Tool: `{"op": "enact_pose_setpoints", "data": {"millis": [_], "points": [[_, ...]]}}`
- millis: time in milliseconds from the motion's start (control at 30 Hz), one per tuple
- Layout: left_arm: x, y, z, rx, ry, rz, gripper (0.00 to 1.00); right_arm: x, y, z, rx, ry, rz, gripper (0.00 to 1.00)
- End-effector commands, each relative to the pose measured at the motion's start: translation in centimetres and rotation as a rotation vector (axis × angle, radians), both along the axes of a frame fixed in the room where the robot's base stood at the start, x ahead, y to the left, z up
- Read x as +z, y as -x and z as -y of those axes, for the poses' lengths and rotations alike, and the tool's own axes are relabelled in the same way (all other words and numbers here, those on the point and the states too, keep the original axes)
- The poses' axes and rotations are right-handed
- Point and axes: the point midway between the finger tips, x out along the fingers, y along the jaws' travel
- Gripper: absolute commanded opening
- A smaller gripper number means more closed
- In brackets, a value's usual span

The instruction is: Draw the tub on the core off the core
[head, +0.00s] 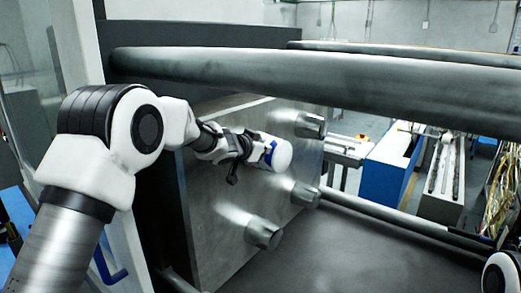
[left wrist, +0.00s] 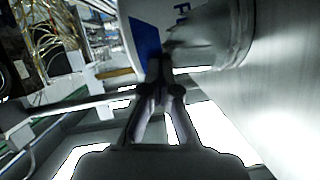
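The tub (head: 281,156) is white with a blue label and stands out from the upright metal plate (head: 222,205). Its closed end faces right; its plate side and the core there are hidden behind my left gripper (head: 252,148). My left gripper is right against the tub's left side. In the left wrist view, the tub's white and blue wall (left wrist: 145,32) is at the top. The dark fingers (left wrist: 162,72) run up to it and come close together at their tips. Whether they grip it is unclear. My right gripper is out of view.
Bare cores stick out of the plate at the upper right (head: 311,125), right (head: 305,195) and bottom (head: 263,233). A thick grey tie bar (head: 330,80) crosses above, and another bar (head: 400,222) runs low on the right. Open space lies right of the tub.

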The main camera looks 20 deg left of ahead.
Motion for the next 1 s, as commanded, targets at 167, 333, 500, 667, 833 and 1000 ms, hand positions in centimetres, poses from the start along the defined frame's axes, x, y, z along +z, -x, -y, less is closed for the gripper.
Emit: {"op": "enact_pose_setpoints", "data": {"millis": [167, 333, 500, 667, 833, 1000], "points": [[-0.4, 0.3, 1.0, -0.003, -0.003, -0.004, 0.00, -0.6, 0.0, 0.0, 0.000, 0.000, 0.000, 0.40], [-0.4, 0.6, 1.8, -0.003, -0.004, -0.004, 0.00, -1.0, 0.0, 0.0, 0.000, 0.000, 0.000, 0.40], [-0.3, 0.9, 2.5, -0.003, -0.004, -0.004, 0.00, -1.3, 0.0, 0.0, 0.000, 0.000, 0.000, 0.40], [-0.3, 1.1, 3.2, -0.004, -0.004, -0.003, 0.00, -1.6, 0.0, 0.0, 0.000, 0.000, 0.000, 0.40], [-0.2, 1.4, 3.9, -0.002, -0.003, -0.003, 0.00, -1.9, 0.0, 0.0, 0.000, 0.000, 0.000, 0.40], [-0.1, 1.7, 4.7, -0.003, -0.004, -0.002, 0.00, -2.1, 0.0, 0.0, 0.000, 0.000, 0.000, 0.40]]}}
